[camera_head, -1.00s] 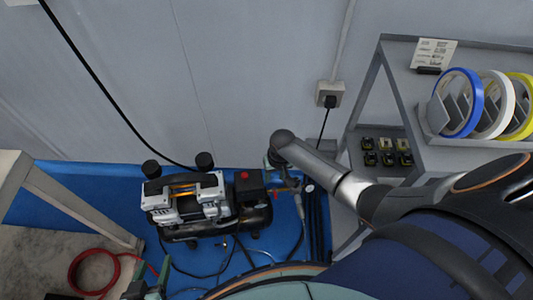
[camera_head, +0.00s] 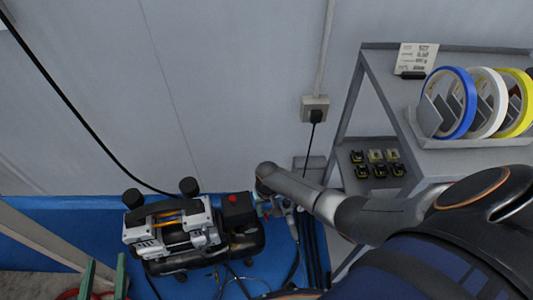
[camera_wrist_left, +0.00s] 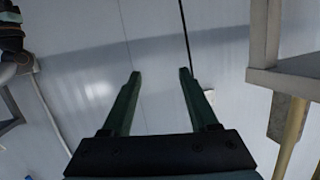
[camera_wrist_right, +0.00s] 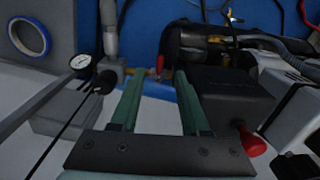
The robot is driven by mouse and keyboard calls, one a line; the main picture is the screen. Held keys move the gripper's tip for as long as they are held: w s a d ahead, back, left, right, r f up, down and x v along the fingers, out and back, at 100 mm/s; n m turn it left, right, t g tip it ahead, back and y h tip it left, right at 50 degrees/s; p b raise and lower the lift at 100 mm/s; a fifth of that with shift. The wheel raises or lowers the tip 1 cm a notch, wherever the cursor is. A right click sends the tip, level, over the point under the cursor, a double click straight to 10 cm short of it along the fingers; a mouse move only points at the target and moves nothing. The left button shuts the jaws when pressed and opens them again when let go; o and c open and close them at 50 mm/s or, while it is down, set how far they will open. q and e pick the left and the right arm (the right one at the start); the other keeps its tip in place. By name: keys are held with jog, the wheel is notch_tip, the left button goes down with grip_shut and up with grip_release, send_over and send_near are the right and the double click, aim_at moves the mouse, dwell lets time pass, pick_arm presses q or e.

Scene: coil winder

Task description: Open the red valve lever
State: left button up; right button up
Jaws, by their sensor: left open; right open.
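In the right wrist view a small red part (camera_wrist_right: 160,64), which looks like the valve lever, shows beside brass fittings just beyond my right gripper (camera_wrist_right: 159,76). That gripper is open and empty, with its two green fingers pointing toward the fittings. I cannot tell the lever's exact angle. In the head view my right arm's wrist hides much of the fittings right of the compressor (camera_head: 172,232). My left gripper (camera_head: 104,268) is open and empty at the lower left. In its wrist view (camera_wrist_left: 160,72) it faces the bare wall.
A black box with a red knob (camera_wrist_right: 252,140) sits right of my right fingers, and a pressure gauge (camera_wrist_right: 80,62) to their left. A shelf (camera_head: 470,155) with tape rolls (camera_head: 450,104) stands at the right. A wall socket (camera_head: 315,109) is behind. The blue floor carries hoses.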

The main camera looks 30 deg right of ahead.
aim_at(266, 217)
notch_tip(266, 217, down, 2)
jog(key=shift+f+b, duration=0.15)
jog(key=shift+b, duration=0.5)
jog(key=shift+f+b, duration=0.65)
jog(key=shift+f, duration=0.25)
pick_arm(q)
notch_tip(266, 217, up, 16)
jog(key=d+m+t+h, duration=0.1)
jog(key=m+t+h, duration=0.2)
jog(key=t, duration=0.3)
jog(key=shift+s+r+m+t+h, duration=0.3)
jog(key=shift+m+h, duration=0.1)
jog(key=shift+h, duration=0.3)
pick_arm(e)
jog(key=shift+f, duration=0.1)
pick_arm(q)
jog(key=shift+f, duration=0.1)
pick_arm(e)
jog(key=shift+c, duration=0.3)
grip_shut()
